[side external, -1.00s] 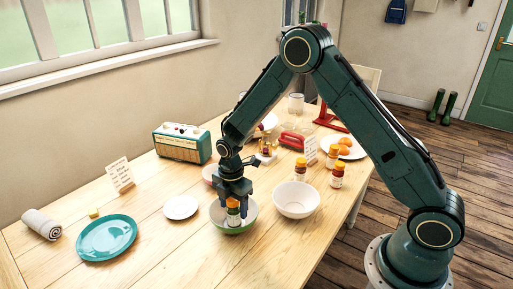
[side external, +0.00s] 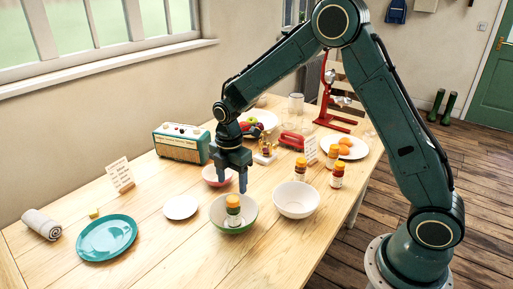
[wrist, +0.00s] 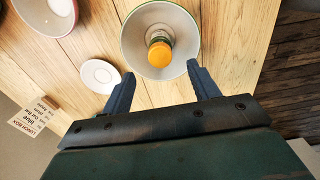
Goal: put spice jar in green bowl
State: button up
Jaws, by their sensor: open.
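A spice jar (side external: 233,208) with an orange lid stands inside the green bowl (side external: 218,225), which is green outside and pale inside. In the wrist view the jar (wrist: 160,52) shows from above within the bowl (wrist: 129,40). My gripper (side external: 235,186) is open and empty, above and just behind the bowl, apart from the jar. In the wrist view its two fingers (wrist: 163,84) are spread, with nothing between them. Two similar orange-lidded jars (side external: 300,170) (side external: 337,176) stand on the table to the right.
A white bowl (side external: 296,200) stands close to the right of the green bowl. A pink bowl (side external: 212,177) is behind my gripper. A small white plate (side external: 180,207), a teal plate (side external: 106,238) and a radio (side external: 182,143) are to the left. The front table area is clear.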

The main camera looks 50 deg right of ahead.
jog(key=shift+r, duration=1.35)
jog(key=s+d+r+m+t, duration=0.1)
jog(key=s+r+m+t, duration=0.2)
jog(key=s+r+m, duration=0.85)
jog(key=s+r+m+t, duration=0.1)
jog(key=s+r+m, duration=0.2)
jog(key=s, duration=0.5)
jog(key=s+r+m+t, duration=0.1)
jog(key=s+r+m, duration=0.2)
jog(key=s, duration=0.5)
jog(key=shift+s+d+t, duration=0.3)
jog(key=shift+s+d, duration=0.05)
jog(key=shift+d, duration=0.1)
